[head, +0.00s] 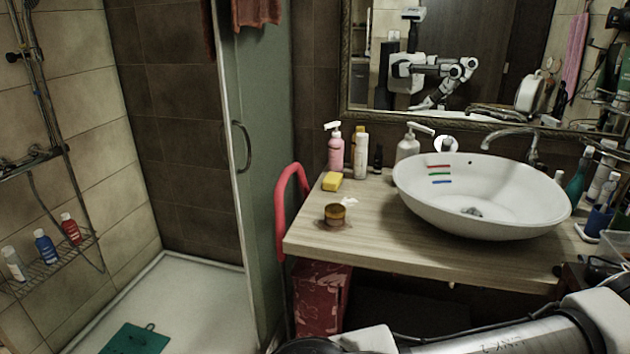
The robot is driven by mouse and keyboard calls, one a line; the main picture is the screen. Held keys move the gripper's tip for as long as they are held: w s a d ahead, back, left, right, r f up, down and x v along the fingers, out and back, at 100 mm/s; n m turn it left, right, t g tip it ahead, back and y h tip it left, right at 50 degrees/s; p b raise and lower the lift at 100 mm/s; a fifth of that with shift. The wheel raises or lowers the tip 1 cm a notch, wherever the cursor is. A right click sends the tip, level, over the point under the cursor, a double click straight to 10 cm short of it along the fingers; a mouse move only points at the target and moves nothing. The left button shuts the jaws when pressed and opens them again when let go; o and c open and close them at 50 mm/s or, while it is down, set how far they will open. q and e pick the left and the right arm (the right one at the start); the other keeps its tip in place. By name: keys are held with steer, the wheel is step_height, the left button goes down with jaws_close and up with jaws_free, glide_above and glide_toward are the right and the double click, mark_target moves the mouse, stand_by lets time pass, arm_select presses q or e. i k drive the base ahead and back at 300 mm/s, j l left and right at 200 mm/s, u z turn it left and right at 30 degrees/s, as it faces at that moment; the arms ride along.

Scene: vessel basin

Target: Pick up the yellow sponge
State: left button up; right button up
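The yellow sponge (332,181) lies on the wooden counter (400,248), near its back left corner. It sits just in front of a pink pump bottle (333,148) and is uncovered from my side. A small amber jar (335,213) stands in front of it, apart from it. Part of one of my arms shows along the bottom right edge, well short of the sponge. Neither gripper's fingers can be seen directly, and nothing is seen touching the sponge.
A white vessel basin (482,195) fills the counter's right half, with a faucet (512,136) behind it. Several bottles line the back under the mirror (450,60). A red rail (282,215) rises at the counter's left edge. The counter's front left is mostly clear.

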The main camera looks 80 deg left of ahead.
mark_target(333, 181)
steer(key=u, duration=2.65)
